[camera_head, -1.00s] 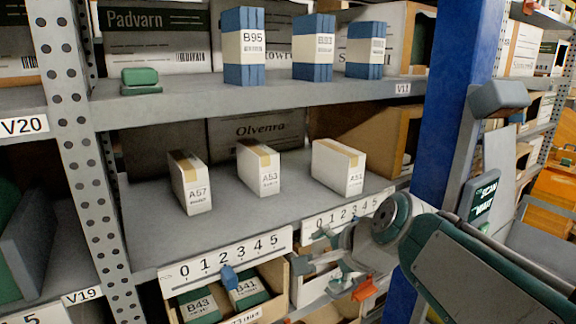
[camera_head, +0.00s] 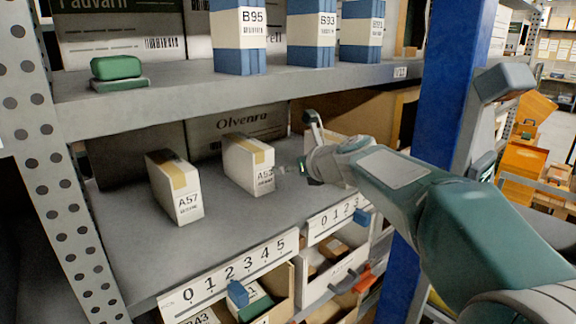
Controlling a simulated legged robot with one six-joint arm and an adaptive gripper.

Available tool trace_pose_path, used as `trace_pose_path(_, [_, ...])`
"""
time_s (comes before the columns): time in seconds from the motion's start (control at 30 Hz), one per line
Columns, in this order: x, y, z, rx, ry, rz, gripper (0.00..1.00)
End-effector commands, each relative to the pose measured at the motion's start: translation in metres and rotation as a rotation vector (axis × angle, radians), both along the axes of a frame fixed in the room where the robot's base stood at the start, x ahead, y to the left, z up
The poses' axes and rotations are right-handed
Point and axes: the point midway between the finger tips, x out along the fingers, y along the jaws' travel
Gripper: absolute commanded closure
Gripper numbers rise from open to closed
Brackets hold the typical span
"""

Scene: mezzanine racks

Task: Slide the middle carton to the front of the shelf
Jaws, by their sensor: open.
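The middle carton (camera_head: 240,165), white with a tan tape strip and a label partly covered at its right edge, stands upright on the middle shelf (camera_head: 215,235), set back from the front edge. The left carton A57 (camera_head: 174,190) stands upright to its left, with a gap between them. My gripper (camera_head: 297,146) is open over the shelf, just right of the middle carton. One finger points up and the other reaches toward the carton's label; I cannot tell whether it touches. The right carton is almost wholly hidden behind my gripper and arm.
The upper shelf (camera_head: 150,107) overhangs the cartons and bears blue-and-white cartons (camera_head: 238,55) and a green object (camera_head: 117,68). Numbered scale strips (camera_head: 235,272) line the front edge. A blue post (camera_head: 440,100) stands right. Bare shelf lies before the cartons.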

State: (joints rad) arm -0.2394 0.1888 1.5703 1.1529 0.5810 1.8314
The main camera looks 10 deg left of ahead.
Motion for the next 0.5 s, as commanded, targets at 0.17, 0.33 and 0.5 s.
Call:
trace_pose_path(0.17, [0.001,0.014,-0.005,-0.011,0.000,0.004,0.00])
trace_pose_path(0.33, [0.014,0.030,-0.014,-0.014,0.002,0.007,0.00])
trace_pose_path(0.5, [0.032,0.044,-0.024,-0.011,0.002,0.006,0.00])
